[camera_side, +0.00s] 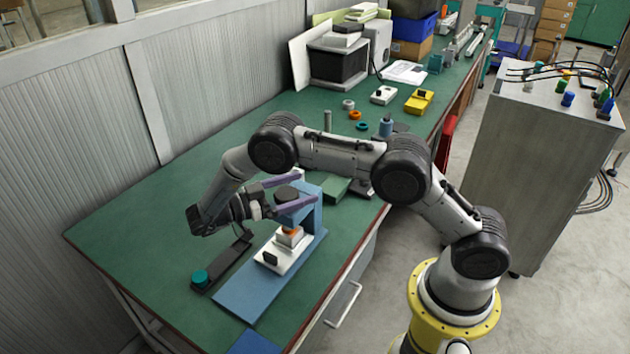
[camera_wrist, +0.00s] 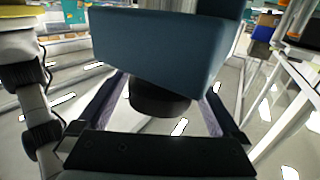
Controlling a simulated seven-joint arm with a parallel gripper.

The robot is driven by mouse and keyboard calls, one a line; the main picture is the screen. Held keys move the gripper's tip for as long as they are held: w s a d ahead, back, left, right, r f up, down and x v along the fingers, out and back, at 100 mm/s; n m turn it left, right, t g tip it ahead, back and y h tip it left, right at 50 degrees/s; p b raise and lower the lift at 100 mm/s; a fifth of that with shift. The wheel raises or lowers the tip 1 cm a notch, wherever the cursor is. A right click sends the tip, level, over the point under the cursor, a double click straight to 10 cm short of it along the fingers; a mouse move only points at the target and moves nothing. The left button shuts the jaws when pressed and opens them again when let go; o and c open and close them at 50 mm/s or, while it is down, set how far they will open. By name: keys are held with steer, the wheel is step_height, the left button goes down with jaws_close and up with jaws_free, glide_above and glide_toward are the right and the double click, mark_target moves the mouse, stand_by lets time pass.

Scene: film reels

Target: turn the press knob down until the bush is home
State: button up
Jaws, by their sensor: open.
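The blue press (camera_side: 313,218) stands on its blue base plate (camera_side: 242,295) near the front of the green bench. My gripper (camera_side: 306,188) is open, with one purple finger on each side of the knob. In the wrist view the knob (camera_wrist: 160,103) sits between the open fingers (camera_wrist: 163,98), with a gap visible on both sides. An orange ring, perhaps the bush (camera_side: 292,231), shows under the press head on a white block (camera_side: 284,252). How deep it sits cannot be told.
A dark strip with a teal knob (camera_side: 200,277) lies left of the press. The bench's front left corner is clear.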

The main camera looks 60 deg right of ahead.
steer(key=shift+r, duration=1.45)
steer(key=s+a+r, duration=0.1)
steer(key=s+r, duration=0.9)
steer(key=s, duration=0.4)
steer(key=shift+a, duration=0.4)
steer(key=shift+w, duration=0.1)
